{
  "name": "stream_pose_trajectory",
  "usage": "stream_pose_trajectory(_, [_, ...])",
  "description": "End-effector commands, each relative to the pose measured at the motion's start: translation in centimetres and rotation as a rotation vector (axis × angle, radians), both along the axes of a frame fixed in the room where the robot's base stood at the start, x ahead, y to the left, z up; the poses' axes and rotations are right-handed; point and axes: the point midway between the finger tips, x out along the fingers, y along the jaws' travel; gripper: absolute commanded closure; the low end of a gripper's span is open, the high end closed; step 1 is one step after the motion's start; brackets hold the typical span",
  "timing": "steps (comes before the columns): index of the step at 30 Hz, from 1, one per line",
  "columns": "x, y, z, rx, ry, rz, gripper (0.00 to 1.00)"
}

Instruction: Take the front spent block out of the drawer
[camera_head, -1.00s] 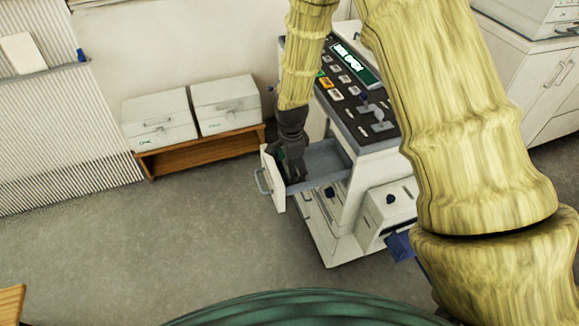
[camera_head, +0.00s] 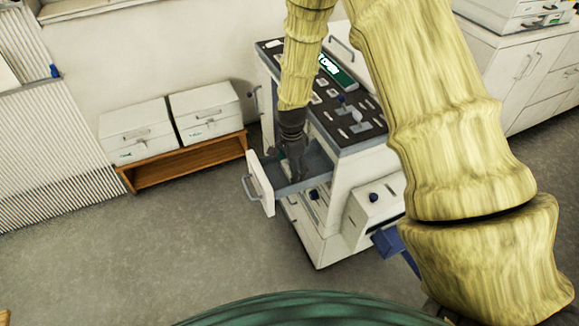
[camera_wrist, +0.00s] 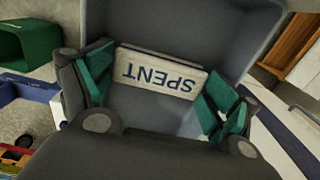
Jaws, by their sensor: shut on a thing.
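The drawer, with a white front panel (camera_head: 261,186) and a grey inside (camera_head: 319,163), is pulled out of the white machine. My gripper (camera_head: 293,175) reaches down into it from above. In the wrist view the grey drawer inside (camera_wrist: 185,25) lies around a pale block (camera_wrist: 162,72) marked SPENT, its lettering upside down. My gripper (camera_wrist: 158,88) has green pads at both ends of this block and is shut on it. The block is hidden in the head view.
The machine's dark control top (camera_head: 350,118) stands right behind the drawer. A blue tray (camera_head: 388,241) juts out lower right. Two white boxes (camera_head: 205,112) sit on a wooden bench (camera_head: 190,160) at left. In the wrist view a green bin (camera_wrist: 25,45) shows upper left. The front floor is clear.

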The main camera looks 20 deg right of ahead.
Motion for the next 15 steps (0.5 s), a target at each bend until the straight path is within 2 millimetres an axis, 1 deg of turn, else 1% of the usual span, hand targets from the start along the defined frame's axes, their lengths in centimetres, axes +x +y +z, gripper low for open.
stream_pose_trajectory(4, [-0.01,0.0,-0.03,0.0,0.0,0.0,0.34])
stream_pose_trajectory(5, [-0.01,0.0,-0.03,0.0,0.0,0.0,0.08])
stream_pose_trajectory(6, [-0.01,0.0,-0.03,0.0,0.0,0.0,0.0])
stream_pose_trajectory(15, [0.01,0.03,-0.01,0.0,0.0,0.0,0.0])
